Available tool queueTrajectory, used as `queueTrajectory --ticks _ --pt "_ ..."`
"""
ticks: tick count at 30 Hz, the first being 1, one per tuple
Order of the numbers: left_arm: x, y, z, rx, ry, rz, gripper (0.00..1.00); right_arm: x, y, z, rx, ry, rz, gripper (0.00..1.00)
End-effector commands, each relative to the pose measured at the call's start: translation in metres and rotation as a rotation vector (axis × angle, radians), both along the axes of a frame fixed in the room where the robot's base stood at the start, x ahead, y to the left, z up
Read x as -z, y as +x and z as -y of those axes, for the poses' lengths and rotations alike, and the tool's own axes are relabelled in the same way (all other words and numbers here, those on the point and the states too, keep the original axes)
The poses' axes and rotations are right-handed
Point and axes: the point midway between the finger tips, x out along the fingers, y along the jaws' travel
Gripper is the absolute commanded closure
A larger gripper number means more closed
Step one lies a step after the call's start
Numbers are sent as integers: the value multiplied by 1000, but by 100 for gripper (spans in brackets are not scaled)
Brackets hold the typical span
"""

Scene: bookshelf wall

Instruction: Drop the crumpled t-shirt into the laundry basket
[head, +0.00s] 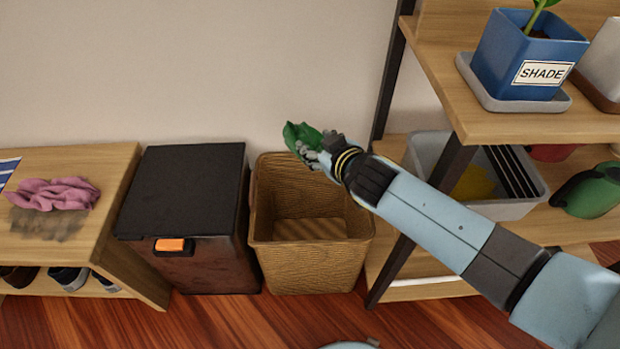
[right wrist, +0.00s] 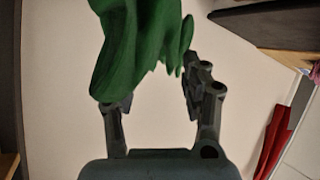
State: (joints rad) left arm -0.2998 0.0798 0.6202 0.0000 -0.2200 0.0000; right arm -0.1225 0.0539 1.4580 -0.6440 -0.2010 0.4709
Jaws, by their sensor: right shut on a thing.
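A crumpled green t-shirt (head: 300,137) is held in my right gripper (head: 318,152). In the right wrist view the green cloth (right wrist: 140,45) hangs between and past the two fingers, and it hides part of the left finger. The laundry basket (head: 310,268) is a tan woven bin with an open top, standing on the floor in the middle of the head view. Its inside looks empty. The gripper and the shirt appear over the basket's back rim, against the wall; their exact height cannot be told. My left gripper is not in view.
A dark lidded box (head: 195,185) with an orange latch stands left of the basket. A wooden bench (head: 100,215) with a pink cloth (head: 55,193) is further left. A shelf (head: 440,50) with a blue planter (head: 505,62) and a grey bin (head: 515,208) rises on the right.

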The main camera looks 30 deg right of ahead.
Motion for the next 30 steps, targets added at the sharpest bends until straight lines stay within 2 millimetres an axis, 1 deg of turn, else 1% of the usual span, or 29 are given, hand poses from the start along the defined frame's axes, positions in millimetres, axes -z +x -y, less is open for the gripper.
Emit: queueTrajectory --ticks 1,3,9,14,23,24,30 --pt "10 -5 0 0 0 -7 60 12 -1 0 0 1 -3 74" --pt "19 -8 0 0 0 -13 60 22 -1 0 0 0 -4 74" --pt "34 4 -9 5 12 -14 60 45 -1 0 0 1 -4 75" --pt "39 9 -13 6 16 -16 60 53 -1 0 -1 -1 -2 75" --pt "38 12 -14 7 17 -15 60 52 0 0 0 -1 0 75" --pt "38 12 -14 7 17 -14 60 52 0 0 0 -1 0 53" --pt "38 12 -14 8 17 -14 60 53 0 0 0 -1 0 27"
